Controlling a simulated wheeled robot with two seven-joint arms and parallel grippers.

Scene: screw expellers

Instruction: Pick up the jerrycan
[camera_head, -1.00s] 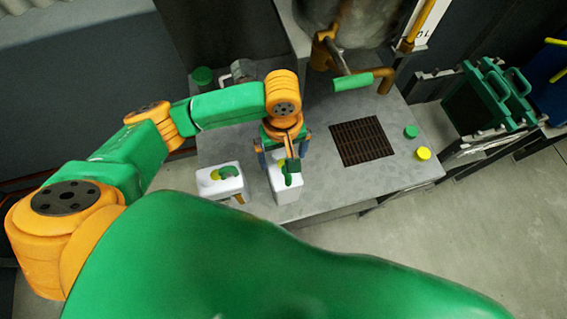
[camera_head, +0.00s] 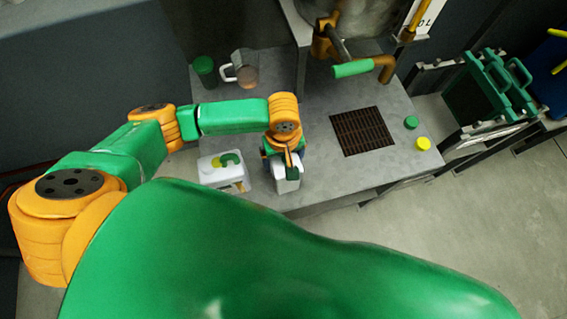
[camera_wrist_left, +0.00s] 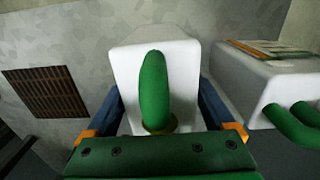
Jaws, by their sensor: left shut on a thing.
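A white jerrycan (camera_head: 287,186) with a green handle stands upright near the front edge of the grey metal table. My left gripper (camera_head: 283,162) is over it from above and shut on its body, hiding much of its top. In the left wrist view, the blue fingers lie along both sides of the white jerrycan (camera_wrist_left: 188,75), with the green handle between them. A second white jerrycan (camera_head: 214,177), with a yellow cap, a green handle and a label, stands just left of it. It also shows at the right of the left wrist view (camera_wrist_left: 250,88). My right gripper is not in view.
The grey table (camera_head: 325,180) has a dark grate (camera_head: 362,132) right of the jerrycans. A green cap (camera_head: 411,122) and a yellow cap (camera_head: 423,143) lie at its right end. A green-lidded jar (camera_head: 205,70) and a jug (camera_head: 243,70) stand behind. A green-handled pipe (camera_head: 352,68) overhangs the back.

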